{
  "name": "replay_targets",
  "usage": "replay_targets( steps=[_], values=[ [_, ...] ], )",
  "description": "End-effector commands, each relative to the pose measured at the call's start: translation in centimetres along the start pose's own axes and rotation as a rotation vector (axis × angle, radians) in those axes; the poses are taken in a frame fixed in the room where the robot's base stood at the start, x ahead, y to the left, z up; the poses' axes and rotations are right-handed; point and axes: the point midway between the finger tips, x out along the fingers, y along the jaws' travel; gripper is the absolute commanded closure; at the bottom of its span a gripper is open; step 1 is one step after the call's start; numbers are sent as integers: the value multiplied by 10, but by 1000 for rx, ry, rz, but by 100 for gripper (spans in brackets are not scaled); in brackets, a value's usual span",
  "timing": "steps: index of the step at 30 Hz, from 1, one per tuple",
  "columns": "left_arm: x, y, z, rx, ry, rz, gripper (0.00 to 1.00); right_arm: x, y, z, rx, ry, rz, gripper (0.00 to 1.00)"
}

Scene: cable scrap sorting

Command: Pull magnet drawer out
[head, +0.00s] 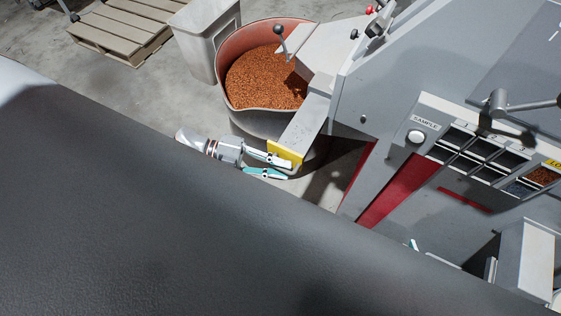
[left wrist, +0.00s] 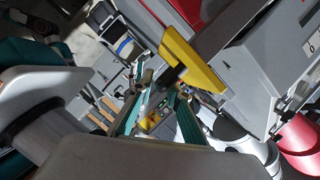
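The magnet drawer shows as a grey bar (head: 305,122) with a yellow front plate (head: 286,153), sticking out from the grey machine beside the tub. The yellow plate also shows in the left wrist view (left wrist: 192,62), with a small dark part below it near my fingertips. My left gripper (head: 288,170) is at the plate, its two teal-backed fingers apart. One finger overlaps the plate's lower part in the head view; I cannot tell whether it touches. Of my right gripper, only a small teal tip (head: 412,244) seems to show; the rest is hidden.
A red-brown tub (head: 236,75) of copper granules stands behind the drawer. A grey bin (head: 205,35) and a wooden pallet (head: 118,30) stand further back. The machine has a sample tray (head: 478,153) and a lever (head: 520,105) at right. A dark surface fills the foreground.

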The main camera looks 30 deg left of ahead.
Motion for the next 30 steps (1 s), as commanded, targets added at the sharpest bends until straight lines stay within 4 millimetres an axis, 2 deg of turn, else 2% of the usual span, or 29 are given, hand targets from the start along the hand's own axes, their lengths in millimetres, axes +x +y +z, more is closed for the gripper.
replay_targets(
  steps=[16, 21, 30],
  values=[
    [-98, 2, 0, -1, -2, 4, 84, 0, -1, -2, 3, 5, -1, 60],
    [-113, 1, 0, 0, -2, 2, 84, 0, -1, -3, 4, 5, -1, 60],
    [-117, 0, 0, 1, -1, 1, 84, 1, -1, -3, 4, 5, -1, 60]
  ],
)
